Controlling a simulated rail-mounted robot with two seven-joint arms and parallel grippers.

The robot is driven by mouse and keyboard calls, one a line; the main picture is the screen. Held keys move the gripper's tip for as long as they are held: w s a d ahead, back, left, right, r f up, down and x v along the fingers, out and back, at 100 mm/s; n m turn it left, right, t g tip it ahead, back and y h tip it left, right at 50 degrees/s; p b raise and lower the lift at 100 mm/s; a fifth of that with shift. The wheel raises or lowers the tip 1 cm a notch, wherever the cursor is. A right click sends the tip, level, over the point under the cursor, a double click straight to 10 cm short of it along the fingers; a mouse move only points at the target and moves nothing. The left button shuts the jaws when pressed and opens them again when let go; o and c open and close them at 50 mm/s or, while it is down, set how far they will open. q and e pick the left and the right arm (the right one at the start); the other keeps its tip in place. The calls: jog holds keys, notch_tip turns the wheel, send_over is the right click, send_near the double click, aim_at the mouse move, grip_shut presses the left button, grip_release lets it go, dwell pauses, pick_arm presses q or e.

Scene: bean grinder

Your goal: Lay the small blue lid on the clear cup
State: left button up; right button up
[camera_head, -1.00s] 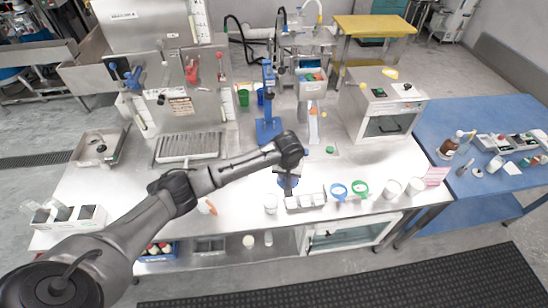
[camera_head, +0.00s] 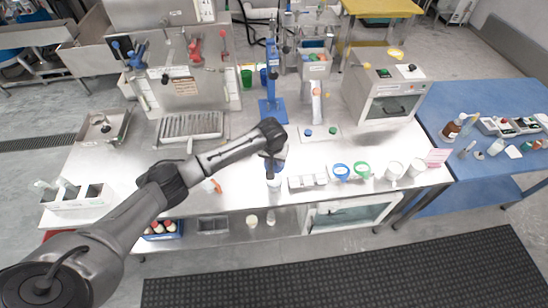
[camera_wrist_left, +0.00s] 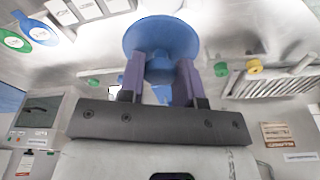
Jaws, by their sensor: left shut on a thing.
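The small blue lid (camera_wrist_left: 160,35) is a round disc with a knob, held between the two fingers of my left gripper (camera_wrist_left: 161,68) in the left wrist view. The fingers are shut on the knob, and the disc faces away from the wrist. In the head view my left gripper (camera_head: 273,170) is right above the clear cup (camera_head: 273,185) near the table's front edge. My gripper hides the cup's top there, so I cannot tell whether lid and cup touch. In the wrist view the lid covers most of what lies beyond it. My right gripper is not in view.
A white compartment tray (camera_head: 308,182) stands just right of the cup. Beyond it are a blue ring-shaped piece (camera_head: 341,171), a green one (camera_head: 362,170) and white cups (camera_head: 394,170). A blue stand (camera_head: 272,105) rises behind. The steel tabletop left of the cup is mostly clear.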

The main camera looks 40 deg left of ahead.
aim_at(274, 165)
pick_arm(q)
jog(key=shift+r+p, duration=0.25)
jog(key=shift+p, duration=0.15)
notch_tip(274, 165, down, 2)
jog(key=shift+f+b, duration=0.25)
jog(key=shift+b, duration=0.45)
jog(key=shift+f+b, duration=0.5)
jog(key=shift+f, duration=1)
jog(key=shift+p, duration=0.5)
jog(key=shift+f, duration=0.3)
jog(key=shift+f, duration=0.35)
jog(key=shift+f+p, duration=0.35)
dwell(0.4)
